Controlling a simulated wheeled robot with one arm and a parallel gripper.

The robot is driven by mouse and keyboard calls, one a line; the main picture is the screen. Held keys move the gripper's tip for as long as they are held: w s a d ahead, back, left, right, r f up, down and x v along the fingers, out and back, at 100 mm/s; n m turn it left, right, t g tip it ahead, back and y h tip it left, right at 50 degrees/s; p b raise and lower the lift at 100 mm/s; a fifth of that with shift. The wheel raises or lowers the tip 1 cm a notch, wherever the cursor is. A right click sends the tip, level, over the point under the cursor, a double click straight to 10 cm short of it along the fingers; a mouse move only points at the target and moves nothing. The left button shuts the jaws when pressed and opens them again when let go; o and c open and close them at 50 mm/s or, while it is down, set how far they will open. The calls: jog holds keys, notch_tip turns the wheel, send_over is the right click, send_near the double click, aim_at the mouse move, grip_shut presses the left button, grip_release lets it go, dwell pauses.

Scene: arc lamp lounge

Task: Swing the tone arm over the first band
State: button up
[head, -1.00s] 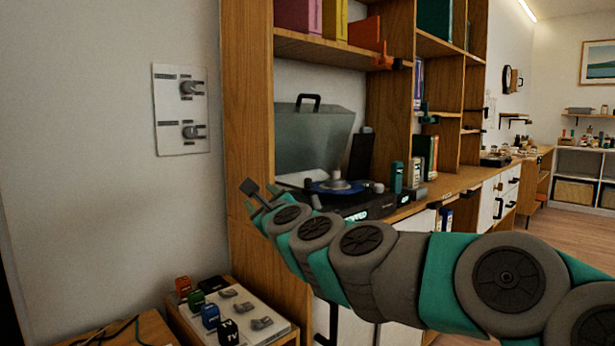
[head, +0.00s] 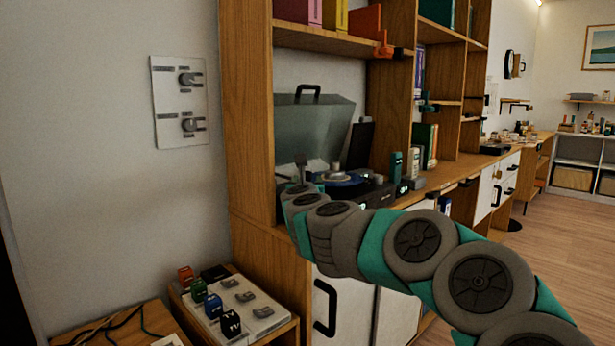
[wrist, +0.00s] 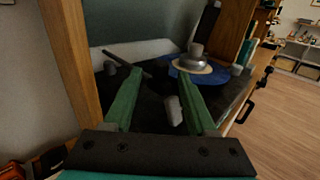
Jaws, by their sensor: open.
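The turntable (wrist: 152,92) sits in the shelf bay, dark, with a blue record (wrist: 215,76) and a silver weight (wrist: 195,60) at its centre. The record also shows in the head view (head: 350,180). A dark rod (wrist: 122,58), which looks like the tone arm, lies left of the record with its inner end near my left fingertip. I cannot tell whether they touch. A small grey block (wrist: 173,110) shows between the fingers. My gripper (wrist: 158,72) is open over the deck, with nothing held. In the head view my arm largely hides it.
A raised translucent lid (head: 315,130) stands behind the deck. The wooden cabinet side (head: 248,120) is close on the left. Small boxes (head: 396,163) stand right of the turntable. A low tray with several coloured blocks (head: 235,310) is below left.

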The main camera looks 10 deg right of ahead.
aim_at(308, 178)
jog(key=shift+w+d, duration=0.2)
jog(key=shift+w, duration=0.6)
jog(key=shift+w+d, duration=0.15)
jog(key=shift+w, duration=0.6)
grip_shut()
